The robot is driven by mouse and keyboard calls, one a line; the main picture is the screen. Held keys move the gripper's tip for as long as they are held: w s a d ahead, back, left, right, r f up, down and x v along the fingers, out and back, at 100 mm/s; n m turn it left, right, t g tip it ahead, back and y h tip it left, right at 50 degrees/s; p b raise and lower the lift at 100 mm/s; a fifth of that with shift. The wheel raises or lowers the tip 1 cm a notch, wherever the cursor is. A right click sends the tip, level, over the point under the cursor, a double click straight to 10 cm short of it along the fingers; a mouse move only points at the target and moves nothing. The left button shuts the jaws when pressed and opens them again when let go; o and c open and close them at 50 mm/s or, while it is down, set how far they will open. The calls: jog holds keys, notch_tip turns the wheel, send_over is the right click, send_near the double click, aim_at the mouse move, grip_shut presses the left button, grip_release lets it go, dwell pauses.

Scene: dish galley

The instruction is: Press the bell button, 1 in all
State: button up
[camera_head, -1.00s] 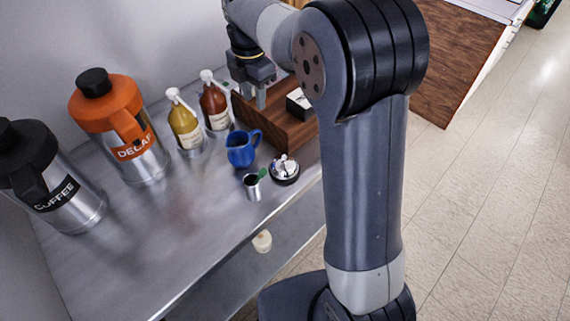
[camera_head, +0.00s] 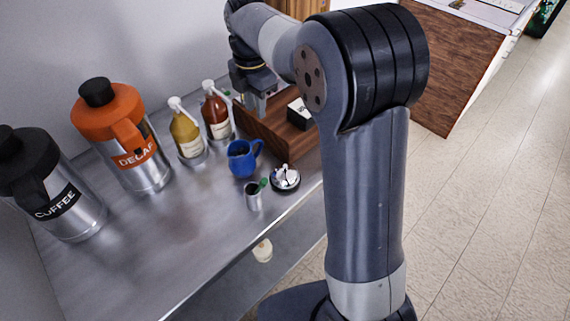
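A small round silvery thing with a dark rim (camera_head: 285,178), which looks like the bell, sits on the steel counter near its front edge. Its button is too small to make out clearly. My gripper (camera_head: 257,104) points down over the back left part of a wooden box, behind and to the left of the bell and well apart from it. The fingers are small and partly hidden, so I cannot tell if they are open or shut. I see nothing held in them.
A blue pitcher (camera_head: 242,158) and a metal cup (camera_head: 253,195) stand close left of the bell. The wooden box (camera_head: 270,137) is behind it. Two pump bottles, yellow (camera_head: 187,136) and brown (camera_head: 216,117), and decaf (camera_head: 137,157) and coffee (camera_head: 58,205) urns stand further left. The counter front is clear.

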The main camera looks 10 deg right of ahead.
grip_shut()
dwell(1.4)
